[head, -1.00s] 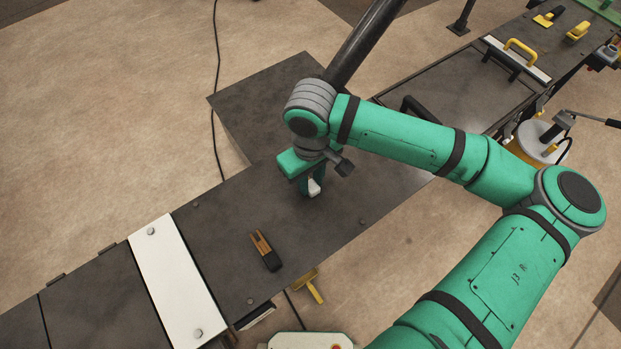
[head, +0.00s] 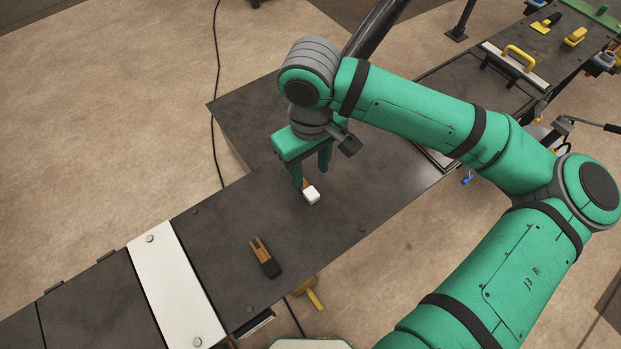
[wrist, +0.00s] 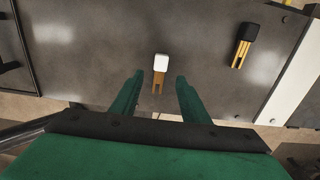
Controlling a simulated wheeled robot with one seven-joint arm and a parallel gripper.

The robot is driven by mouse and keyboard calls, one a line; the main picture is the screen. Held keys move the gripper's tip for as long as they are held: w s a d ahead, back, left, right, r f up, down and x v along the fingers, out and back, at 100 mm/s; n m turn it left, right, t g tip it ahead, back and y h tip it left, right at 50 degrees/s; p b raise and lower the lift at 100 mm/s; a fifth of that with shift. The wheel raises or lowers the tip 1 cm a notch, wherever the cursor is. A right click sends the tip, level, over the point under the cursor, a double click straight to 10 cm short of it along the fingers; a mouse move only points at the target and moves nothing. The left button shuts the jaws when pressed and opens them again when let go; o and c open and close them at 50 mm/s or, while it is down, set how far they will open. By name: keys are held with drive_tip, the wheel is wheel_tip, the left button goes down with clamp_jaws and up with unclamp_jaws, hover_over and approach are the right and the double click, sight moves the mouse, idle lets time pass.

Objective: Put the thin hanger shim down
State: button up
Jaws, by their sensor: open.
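A small shim with a white block end (head: 311,195) and tan prongs lies flat on the dark metal bench top (head: 345,210). I take it for the thin hanger shim. My gripper (head: 311,174) is open and empty just above and behind it, with a finger hiding part of its prongs in the head view. In the wrist view the shim (wrist: 160,63) lies beyond and between the open fingers (wrist: 160,78), apart from both, prongs pointing towards my gripper.
A second shim with a black end (head: 270,267) and tan prongs lies to the left, nearer the front edge. A white strip (head: 175,285) crosses the bench further left. A dark slanted post (head: 375,30) stands behind my arm. Bench between the shims is clear.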

drive_tip(key=shift+r, duration=1.9)
